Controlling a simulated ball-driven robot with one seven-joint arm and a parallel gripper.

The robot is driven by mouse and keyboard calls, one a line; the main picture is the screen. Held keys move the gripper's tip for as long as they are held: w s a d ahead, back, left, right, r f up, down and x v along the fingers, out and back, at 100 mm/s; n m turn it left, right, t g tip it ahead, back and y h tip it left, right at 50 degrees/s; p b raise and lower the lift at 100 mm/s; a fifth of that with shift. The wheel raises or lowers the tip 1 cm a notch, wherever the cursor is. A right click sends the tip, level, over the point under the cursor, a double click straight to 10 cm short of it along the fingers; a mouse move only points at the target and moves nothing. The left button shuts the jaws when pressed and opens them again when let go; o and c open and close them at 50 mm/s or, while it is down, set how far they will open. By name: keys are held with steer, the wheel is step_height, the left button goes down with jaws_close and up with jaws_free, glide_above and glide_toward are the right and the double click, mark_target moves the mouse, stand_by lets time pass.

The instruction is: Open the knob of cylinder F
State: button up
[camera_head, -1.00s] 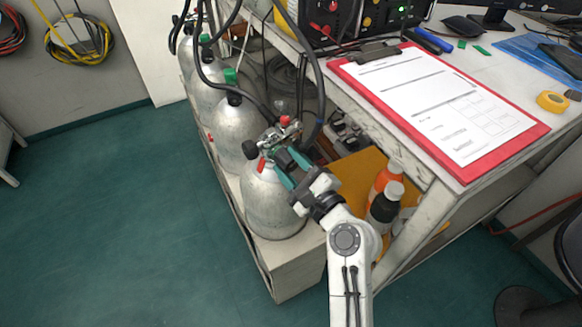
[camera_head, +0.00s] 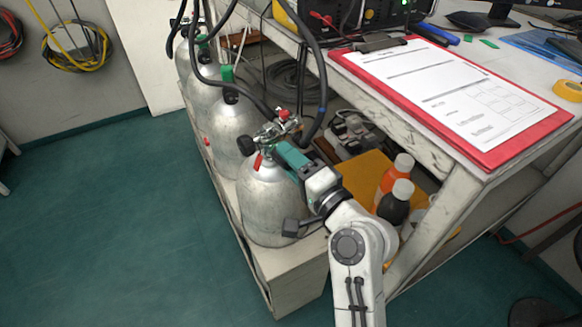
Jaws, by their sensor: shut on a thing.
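The nearest grey cylinder (camera_head: 268,208) stands upright at the front end of a low pale rack. No letter on it is legible, so I cannot tell by label which is F. Its valve on top has a black knob (camera_head: 247,145) at left, a red knob (camera_head: 284,114) at the back and a red tag (camera_head: 258,162). My gripper (camera_head: 282,149) reaches the valve's right side from the lower right. One teal finger faces the camera. It is shut on what appears to be the valve's right-hand knob, which the finger and wrist hide.
More cylinders stand behind in a row, one with a green-topped valve (camera_head: 228,74). Black hoses (camera_head: 318,70) hang close behind the valve. A workbench with a red clipboard (camera_head: 483,162) is at right, with orange and dark bottles (camera_head: 397,203) below it. The green floor (camera_head: 110,220) is clear at left.

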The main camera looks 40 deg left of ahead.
steer(key=n+b, duration=0.2)
steer(key=n, duration=0.1)
steer(key=n+b, duration=0.1)
steer(key=shift+f+n, duration=0.25)
steer(key=shift+n, duration=0.15)
steer(key=n+b, duration=0.2)
steer(key=n, duration=0.1)
steer(key=shift+n, duration=0.4)
steer(key=n+b, duration=0.3)
steer(key=n, duration=0.1)
steer(key=shift+g, duration=0.3)
steer(key=n+b, duration=0.2)
steer(key=n, duration=0.2)
steer(key=shift+b, duration=0.35)
steer(key=n+b, duration=0.2)
steer(key=n, duration=0.1)
steer(key=shift+r+n, duration=0.1)
steer(key=shift+n, duration=0.2)
steer(key=n+b, duration=0.1)
steer(key=n, duration=0.2)
steer(key=shift+r+n+h, duration=0.1)
steer(key=shift+n+h, duration=0.2)
steer(key=n, duration=0.4)
steer(key=shift+s+n, duration=0.1)
steer(key=shift+n, duration=1.9)
steer(key=shift+t, duration=0.4)
